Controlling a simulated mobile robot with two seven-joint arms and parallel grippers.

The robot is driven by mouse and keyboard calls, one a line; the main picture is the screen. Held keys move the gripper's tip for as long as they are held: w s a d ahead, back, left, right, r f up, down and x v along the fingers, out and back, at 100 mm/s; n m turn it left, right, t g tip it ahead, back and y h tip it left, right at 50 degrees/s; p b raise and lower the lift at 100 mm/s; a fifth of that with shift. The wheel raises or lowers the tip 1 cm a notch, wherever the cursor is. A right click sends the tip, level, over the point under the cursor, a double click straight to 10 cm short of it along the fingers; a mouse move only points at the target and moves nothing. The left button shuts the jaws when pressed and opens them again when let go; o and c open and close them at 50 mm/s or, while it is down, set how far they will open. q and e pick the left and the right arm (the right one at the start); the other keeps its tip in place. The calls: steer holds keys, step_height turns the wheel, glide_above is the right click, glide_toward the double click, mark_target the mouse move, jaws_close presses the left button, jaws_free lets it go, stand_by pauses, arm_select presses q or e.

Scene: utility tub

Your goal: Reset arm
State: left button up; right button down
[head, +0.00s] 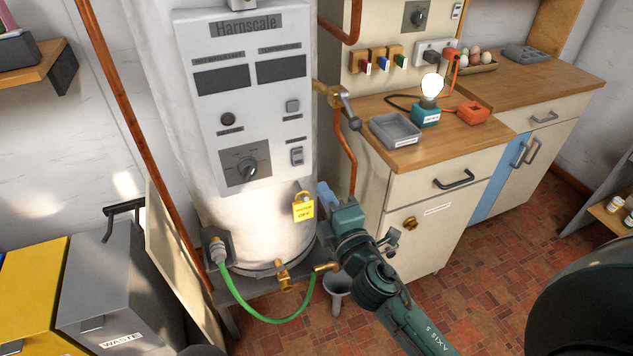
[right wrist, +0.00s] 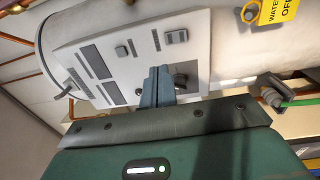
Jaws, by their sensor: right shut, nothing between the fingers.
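My right gripper (head: 325,194) is at the end of the teal arm that comes up from the bottom right. It is in front of the lower right side of the white tank (head: 262,220), near a yellow tag (head: 303,208). In the right wrist view its fingers (right wrist: 158,76) are together with nothing between them. Behind the fingers is the tank's control panel (right wrist: 118,62) with its dial (right wrist: 181,81). I cannot tell the exact gap between the fingers and the tank. My left gripper is in neither view.
A wooden counter (head: 430,155) with a grey tray (head: 396,130) and a lit bulb (head: 432,86) stands right of the tank. A green hose (head: 262,317) loops below the tank. Grey and yellow bins (head: 110,285) stand at the lower left. Tiled floor (head: 480,270) is open at the right.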

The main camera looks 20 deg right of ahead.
steer(key=shift+s+d, duration=0.1)
steer(key=shift+s, duration=0.45)
steer(key=s+a+f+m+g+y+p, duration=0.2)
steer(key=s+f+m+g, duration=0.6)
steer(key=s+f+m, duration=0.7)
steer(key=shift+s+a+y+p, duration=0.35)
steer(key=shift+s+a+y, duration=0.05)
steer(key=shift+s+a, duration=0.55)
